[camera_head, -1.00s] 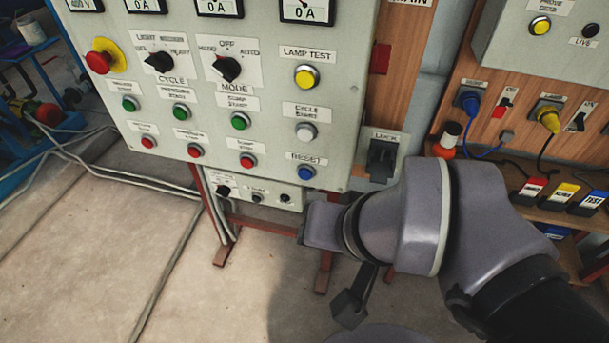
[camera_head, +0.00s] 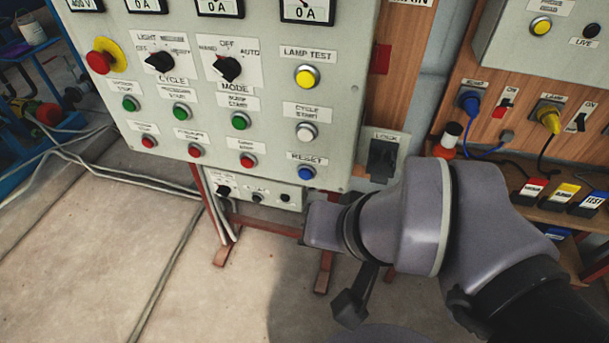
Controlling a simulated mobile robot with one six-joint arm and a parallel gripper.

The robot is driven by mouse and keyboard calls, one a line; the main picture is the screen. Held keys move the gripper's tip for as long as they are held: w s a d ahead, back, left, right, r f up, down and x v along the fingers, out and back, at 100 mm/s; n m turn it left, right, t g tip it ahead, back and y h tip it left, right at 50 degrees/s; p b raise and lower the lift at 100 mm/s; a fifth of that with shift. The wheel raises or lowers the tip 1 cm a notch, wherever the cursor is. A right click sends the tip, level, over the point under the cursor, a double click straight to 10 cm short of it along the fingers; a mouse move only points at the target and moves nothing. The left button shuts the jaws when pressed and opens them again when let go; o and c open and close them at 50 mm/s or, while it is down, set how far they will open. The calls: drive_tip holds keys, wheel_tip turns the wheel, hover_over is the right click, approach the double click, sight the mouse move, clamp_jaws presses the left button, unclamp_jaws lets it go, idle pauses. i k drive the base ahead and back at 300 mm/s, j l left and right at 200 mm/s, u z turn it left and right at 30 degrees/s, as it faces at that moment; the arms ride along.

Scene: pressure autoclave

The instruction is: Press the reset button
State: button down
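The blue reset button (camera_head: 306,172) is at the lower right of the grey control panel (camera_head: 345,120), under a RESET label. It is uncovered and in plain sight. My arm reaches in from the lower right, and its wrist is below and to the right of the button, apart from it in the picture. A dark part at the arm's end, which looks like my gripper (camera_head: 350,308), hangs below the wrist. Its fingers cannot be made out, so I cannot tell whether it is open or shut. Nothing is seen touching the button.
A white cycle start button (camera_head: 306,132) and a yellow lamp test button (camera_head: 306,77) are above the blue one. A red emergency stop (camera_head: 99,62) is at upper left. A black lock handle (camera_head: 382,158) is to the right. A small switch box (camera_head: 255,192) sits below.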

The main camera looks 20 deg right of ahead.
sight(306, 174)
drive_tip(key=k+u, duration=0.15)
drive_tip(key=u, duration=0.25)
drive_tip(key=k+u, duration=0.2)
drive_tip(key=u, duration=0.25)
drive_tip(key=k+u, duration=0.15)
drive_tip(key=u, duration=0.25)
